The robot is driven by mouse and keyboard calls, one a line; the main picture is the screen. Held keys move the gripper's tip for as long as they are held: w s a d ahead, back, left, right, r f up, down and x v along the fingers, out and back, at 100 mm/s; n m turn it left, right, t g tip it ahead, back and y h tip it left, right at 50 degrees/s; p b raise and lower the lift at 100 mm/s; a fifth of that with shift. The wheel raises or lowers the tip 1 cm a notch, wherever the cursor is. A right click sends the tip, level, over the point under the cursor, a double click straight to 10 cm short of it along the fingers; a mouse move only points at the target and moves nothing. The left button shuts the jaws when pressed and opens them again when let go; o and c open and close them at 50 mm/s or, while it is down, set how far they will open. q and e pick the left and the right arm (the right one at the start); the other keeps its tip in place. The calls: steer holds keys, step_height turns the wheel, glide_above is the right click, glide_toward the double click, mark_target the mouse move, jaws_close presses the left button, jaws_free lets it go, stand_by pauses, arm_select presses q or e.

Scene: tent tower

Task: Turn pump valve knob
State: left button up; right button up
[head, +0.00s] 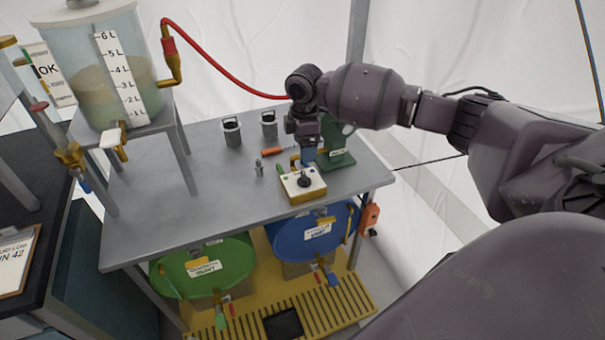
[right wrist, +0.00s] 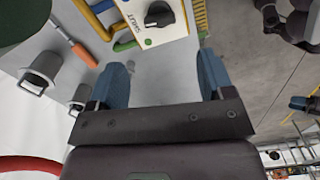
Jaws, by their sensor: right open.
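The pump valve is a small cream box with yellow edges (head: 291,191) on the grey table. A black knob (head: 304,181) sits on its top. In the right wrist view the knob (right wrist: 158,14) shows near the top edge, beside the printed word SHUT. My right gripper (head: 308,158) hangs just behind the valve box in the head view, pointing down. In the right wrist view its two blue fingers (right wrist: 163,78) are wide apart with nothing between them. The knob lies beyond the fingertips, apart from them. My left gripper is not in view.
A green stand (head: 336,158) is close to the right gripper. An orange-handled tool (head: 272,151), two grey canisters (head: 232,133) and a small metal piece (head: 259,168) stand or lie left. A clear tank (head: 85,75) with a red hose (head: 215,64) is farther left. The table's front left is clear.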

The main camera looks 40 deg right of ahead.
mark_target(305, 176)
step_height(305, 176, down, 10)
steer(key=shift+f+b, duration=0.15)
steer(key=shift+b, duration=0.75)
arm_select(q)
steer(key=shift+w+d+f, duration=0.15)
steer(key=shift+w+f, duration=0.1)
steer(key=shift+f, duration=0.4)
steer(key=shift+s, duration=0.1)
